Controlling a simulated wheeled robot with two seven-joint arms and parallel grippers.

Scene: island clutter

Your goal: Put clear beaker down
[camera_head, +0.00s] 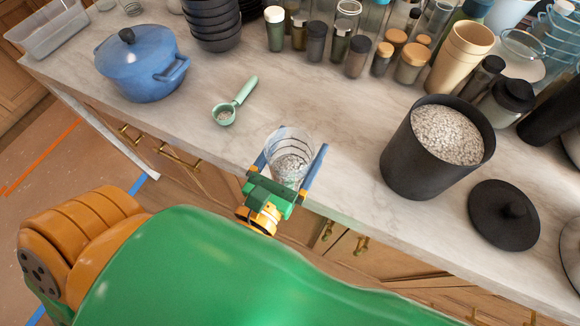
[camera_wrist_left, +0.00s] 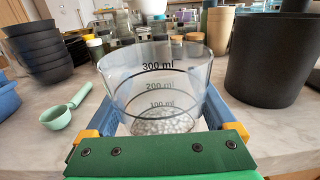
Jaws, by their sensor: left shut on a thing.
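The clear beaker (camera_head: 289,150) has dark measuring bands and pale grains in its bottom. It is upright at the front edge of the marble counter (camera_head: 330,110). My left gripper (camera_head: 291,166) is shut on the beaker, with one blue finger on each side. My right gripper is not in view.
A green scoop (camera_head: 235,102) lies left of the beaker, and a blue pot (camera_head: 140,68) stands farther left. A black canister (camera_head: 410,160) full of pale grains and its lid (camera_head: 503,215) are at right. Jars crowd the back. Counter between scoop and canister is bare.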

